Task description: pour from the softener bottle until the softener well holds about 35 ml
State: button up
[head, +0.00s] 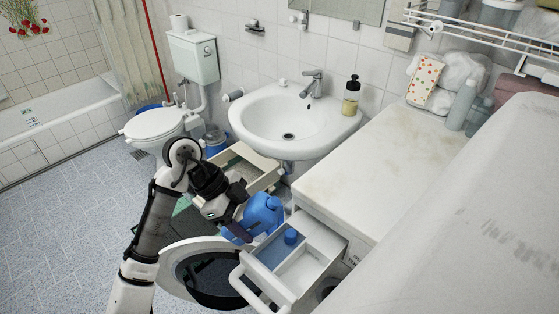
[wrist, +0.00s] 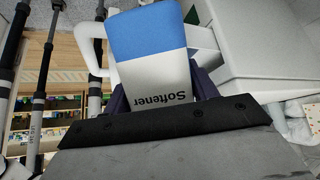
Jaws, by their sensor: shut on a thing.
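The blue softener bottle (head: 262,214) is in my gripper (head: 238,228), beside and above the open detergent drawer (head: 322,246). The bottle looks tilted; its mouth cannot be made out. In the wrist view my gripper's dark fingers are on both sides of the bottle (wrist: 150,62), whose white label reads "Softener" upside down. The drawer has a bluish compartment (head: 270,257) on its left, with a round blue piece (head: 291,236) at its back, and a pale compartment (head: 300,272) on its right. The liquid level and any stream cannot be told.
The washing machine's round door (head: 172,284) stands open below and left of the drawer. The machine's white top (head: 375,160) is mostly bare. A sink (head: 290,118) stands behind, with an open cabinet drawer (head: 262,172) under it.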

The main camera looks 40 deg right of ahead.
jog(key=shift+w+a+f, duration=0.1)
jog(key=shift+w, duration=0.05)
jog(key=shift+t+y, duration=0.3)
jog(key=shift+w+a+f, duration=0.1)
dwell(0.4)
jog(key=shift+w, duration=0.1)
jog(key=shift+a+f+t, duration=0.1)
jog(key=shift+t, duration=0.3)
jog(key=shift+w, duration=0.1)
jog(key=shift+w+a+y, duration=0.1)
jog(key=shift+y, duration=0.3)
jog(key=shift+f, duration=0.1)
